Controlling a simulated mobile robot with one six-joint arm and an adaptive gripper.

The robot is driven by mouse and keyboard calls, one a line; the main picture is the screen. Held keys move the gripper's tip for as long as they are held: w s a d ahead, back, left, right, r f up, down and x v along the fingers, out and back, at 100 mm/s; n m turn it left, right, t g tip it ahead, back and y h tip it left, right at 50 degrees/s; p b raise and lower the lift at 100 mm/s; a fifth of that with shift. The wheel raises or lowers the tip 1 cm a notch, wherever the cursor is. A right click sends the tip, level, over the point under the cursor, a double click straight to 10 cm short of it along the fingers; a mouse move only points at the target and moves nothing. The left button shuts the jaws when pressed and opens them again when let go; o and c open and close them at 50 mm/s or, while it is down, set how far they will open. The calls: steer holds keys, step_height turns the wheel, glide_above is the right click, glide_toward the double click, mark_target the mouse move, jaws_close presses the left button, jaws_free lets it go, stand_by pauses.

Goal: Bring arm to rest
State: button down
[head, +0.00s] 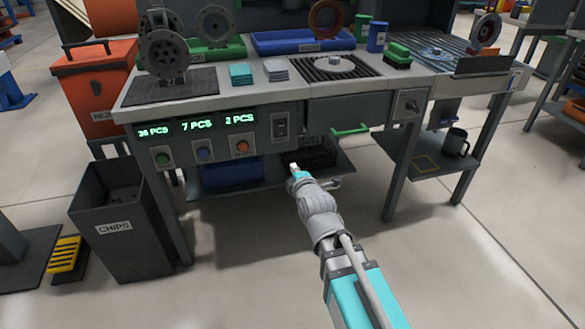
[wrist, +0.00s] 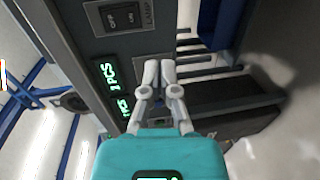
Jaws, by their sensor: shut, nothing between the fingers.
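My arm reaches forward from the lower right of the head view, low in front of the workbench (head: 350,88). My gripper (head: 293,168) is at its end, in front of the space under the bench and below the switch panel. In the wrist view my gripper (wrist: 158,62) has its two fingers together with nothing between them. The bench's front panel lies close behind the fingertips there. I cannot tell the exact gap to it.
The drawer with a green handle (head: 350,131) is right of the panel switch (head: 280,126). A dark wire basket (head: 312,152) sits on the lower shelf near my gripper. A grey chips bin (head: 125,225) stands at left. The floor in front is clear.

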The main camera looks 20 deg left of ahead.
stand_by(0.4)
steer(key=w+d+f+m+g+h+p, duration=0.15)
steer(key=d+f+m+g+h, duration=0.35)
steer(key=d, duration=0.6)
steer(key=d+f+m+g+h+p, duration=0.1)
steer(key=d+f+m+p, duration=0.1)
steer(key=d+m, duration=0.65)
steer(key=s+d+m+g+h+p, duration=0.1)
steer(key=s+d+m+g+p, duration=0.1)
steer(key=s+d+m, duration=0.35)
steer(key=s+d+m+g+h+p, duration=0.1)
steer(key=s+d+m+g, duration=0.15)
steer(key=d, duration=0.55)
steer(key=s+d+m+g+h+p, duration=0.1)
steer(key=s+d+m+g+p, duration=0.2)
steer(key=d, duration=0.4)
step_height(320, 180, up, 36)
steer(key=p, duration=3.5)
steer(key=shift+s+a+r+p, duration=0.2)
steer(key=shift+s+a+p, duration=0.05)
steer(key=shift+a+p, duration=0.05)
